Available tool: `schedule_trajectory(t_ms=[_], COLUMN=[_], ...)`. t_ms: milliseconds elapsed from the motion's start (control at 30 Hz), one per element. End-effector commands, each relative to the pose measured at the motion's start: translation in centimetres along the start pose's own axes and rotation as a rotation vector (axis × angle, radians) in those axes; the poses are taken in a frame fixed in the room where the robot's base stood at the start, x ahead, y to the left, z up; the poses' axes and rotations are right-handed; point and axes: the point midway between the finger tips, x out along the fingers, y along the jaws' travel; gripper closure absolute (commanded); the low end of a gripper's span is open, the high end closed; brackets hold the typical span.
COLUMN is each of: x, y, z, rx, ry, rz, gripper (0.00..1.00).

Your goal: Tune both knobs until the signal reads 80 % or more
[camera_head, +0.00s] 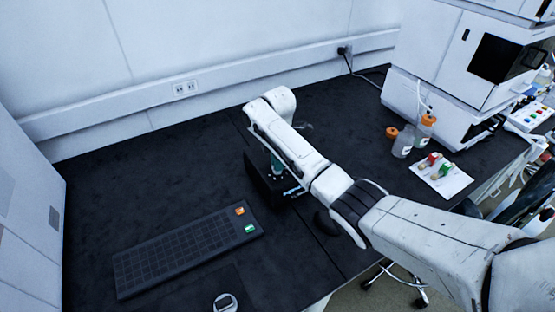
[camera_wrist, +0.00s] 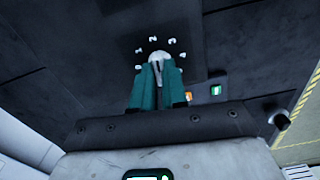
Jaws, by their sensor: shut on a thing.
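My gripper (camera_wrist: 158,68) has teal fingers, shut on a pale knob (camera_wrist: 158,56) in the wrist view. White marks ring the knob on a dark face. In the head view, my gripper (camera_head: 276,168) points down at a small dark box (camera_head: 262,186) on the black bench. My arm hides much of that box, and the knob cannot be made out there.
A dark gridded panel (camera_head: 180,250) with an orange tag (camera_head: 240,211) and a green tag (camera_head: 249,228) lies left of the box. Jars (camera_head: 403,145), a white card (camera_head: 447,184) with red and green items, and white instruments (camera_head: 440,110) stand right. The bench's left is mostly clear.

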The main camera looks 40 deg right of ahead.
Motion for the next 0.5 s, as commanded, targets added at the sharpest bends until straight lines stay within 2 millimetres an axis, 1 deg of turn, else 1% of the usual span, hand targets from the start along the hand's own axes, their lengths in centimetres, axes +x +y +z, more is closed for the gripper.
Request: schedule_trajectory(t_ms=[200, 500], x=[-0.07, -0.04], y=[0.05, 0.06], z=[-0.08, -0.09], rx=[-0.077, -0.105], ry=[0.001, 0.001], rz=[0.002, 0.002], gripper=[1.00, 1.00])
